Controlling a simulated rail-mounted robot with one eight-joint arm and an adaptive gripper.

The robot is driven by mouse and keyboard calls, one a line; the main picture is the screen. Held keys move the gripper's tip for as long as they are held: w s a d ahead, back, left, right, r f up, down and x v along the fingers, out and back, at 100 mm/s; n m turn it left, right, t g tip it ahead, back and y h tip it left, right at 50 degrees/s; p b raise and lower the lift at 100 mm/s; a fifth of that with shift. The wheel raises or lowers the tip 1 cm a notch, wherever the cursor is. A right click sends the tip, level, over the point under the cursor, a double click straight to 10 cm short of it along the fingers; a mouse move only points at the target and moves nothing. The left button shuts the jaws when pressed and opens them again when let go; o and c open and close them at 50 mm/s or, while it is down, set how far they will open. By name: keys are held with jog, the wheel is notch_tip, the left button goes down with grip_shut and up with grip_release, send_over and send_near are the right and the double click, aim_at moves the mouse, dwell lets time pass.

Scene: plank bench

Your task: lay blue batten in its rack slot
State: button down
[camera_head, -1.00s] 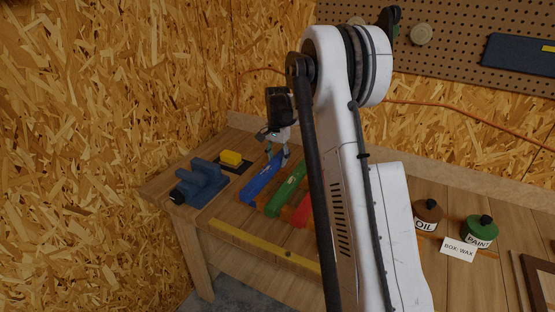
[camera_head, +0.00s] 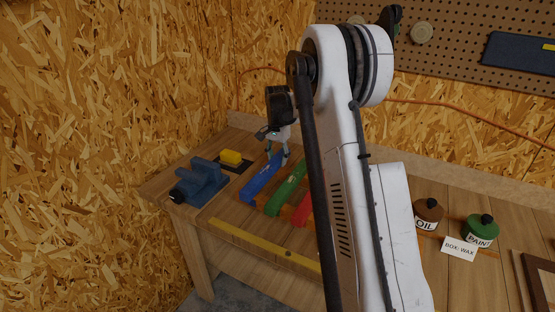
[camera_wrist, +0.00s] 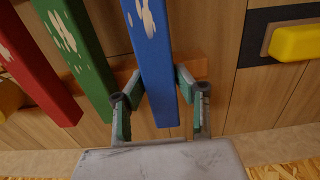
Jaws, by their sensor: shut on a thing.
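The blue batten (camera_head: 261,182) is a long bar with a pale worn patch, at the left end of the row of battens. My gripper (camera_head: 278,157) is shut on it near its far end, reaching down from above. In the wrist view the blue batten (camera_wrist: 153,50) lies between my two fingers (camera_wrist: 160,86). The orange rack (camera_wrist: 195,69) shows beneath and beside the batten. I cannot tell whether the batten rests in its slot or hangs just above it.
The green batten (camera_head: 286,193) and red batten (camera_head: 302,211) lie alongside, to the right. A blue vise (camera_head: 203,182) and yellow block (camera_head: 231,157) stand left. A yellow level (camera_head: 262,246) lies along the front edge. Oil (camera_head: 428,213) and paint (camera_head: 480,231) tins stand right.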

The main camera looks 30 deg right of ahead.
jog(key=shift+f+b, duration=0.7)
jog(key=shift+f, duration=0.2)
dwell(0.4)
jog(key=c, duration=1.2)
grip_release()
jog(key=shift+c, duration=0.2)
